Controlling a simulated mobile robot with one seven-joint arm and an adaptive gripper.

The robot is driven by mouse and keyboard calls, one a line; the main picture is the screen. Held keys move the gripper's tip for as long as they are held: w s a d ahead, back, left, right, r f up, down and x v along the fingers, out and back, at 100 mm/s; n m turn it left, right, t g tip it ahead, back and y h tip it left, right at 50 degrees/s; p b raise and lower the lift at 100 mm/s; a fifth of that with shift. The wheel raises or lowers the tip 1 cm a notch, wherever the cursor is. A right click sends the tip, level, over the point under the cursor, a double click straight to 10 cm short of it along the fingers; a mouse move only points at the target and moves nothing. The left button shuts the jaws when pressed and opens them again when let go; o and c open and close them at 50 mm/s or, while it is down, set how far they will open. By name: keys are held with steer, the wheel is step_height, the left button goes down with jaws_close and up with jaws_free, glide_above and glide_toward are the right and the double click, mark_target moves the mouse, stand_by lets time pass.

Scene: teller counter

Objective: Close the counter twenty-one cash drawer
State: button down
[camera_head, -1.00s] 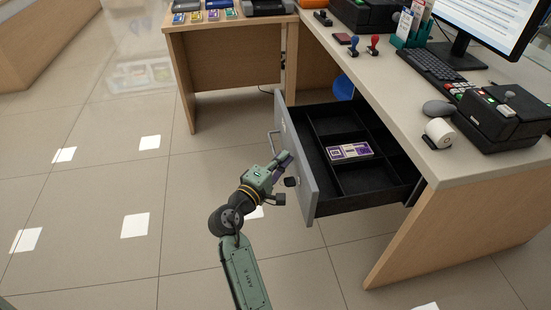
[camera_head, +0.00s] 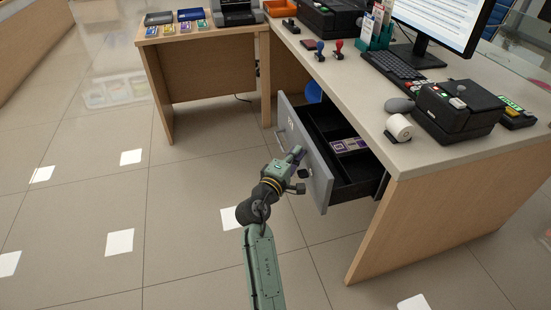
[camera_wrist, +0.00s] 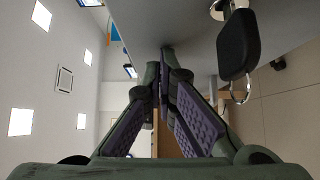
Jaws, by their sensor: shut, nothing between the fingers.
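The cash drawer (camera_head: 318,180) is partly open under the counter, its grey front standing out from the desk. Its black divided inside shows, with a purple-and-white bundle of notes (camera_head: 349,145) in one compartment. A bar handle (camera_head: 280,137) is on the left part of the front. My gripper (camera_head: 298,151) is shut and empty, its tips at the outer face of the drawer front. In the wrist view, my purple-padded fingers (camera_wrist: 167,52) point at the grey front and appear to touch it. A black fob (camera_wrist: 238,45) on a ring hangs beside them.
The counter top (camera_head: 345,90) carries a keyboard (camera_head: 395,74), monitor, mouse, paper roll (camera_head: 398,127) and a black card machine (camera_head: 456,108). A wooden side panel (camera_head: 430,200) stands right of the drawer. The tiled floor at left is clear.

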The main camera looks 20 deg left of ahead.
steer(key=w+d+p, duration=0.3)
steer(key=w+d, duration=0.6)
steer(key=d, duration=0.4)
steer(key=shift+w+d+p, duration=0.2)
steer(key=shift+d+p, duration=0.05)
steer(key=shift+p, duration=0.05)
steer(key=shift+d, duration=0.1)
